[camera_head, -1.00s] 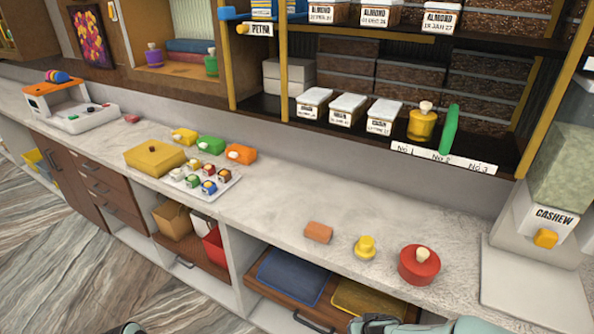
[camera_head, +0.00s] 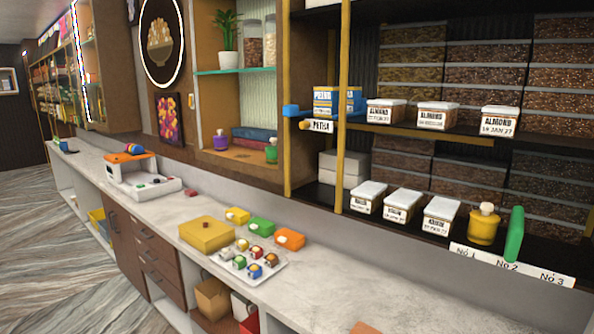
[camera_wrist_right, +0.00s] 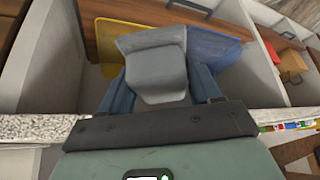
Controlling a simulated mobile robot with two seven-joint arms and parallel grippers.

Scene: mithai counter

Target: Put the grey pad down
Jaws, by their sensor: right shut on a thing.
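In the right wrist view, the grey pad (camera_wrist_right: 158,72) is between the two fingers of my right gripper (camera_wrist_right: 160,90), which is shut on it. The pad's wider far part overlaps the view of a low wooden shelf (camera_wrist_right: 150,40) under the counter. I cannot tell whether the pad touches the shelf. Neither gripper shows in the head view, and my left gripper is not in view.
White walls (camera_wrist_right: 45,60) bound the compartment. In the head view, a tray (camera_head: 275,270) of small colourful blocks stands on the counter (camera_head: 350,285).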

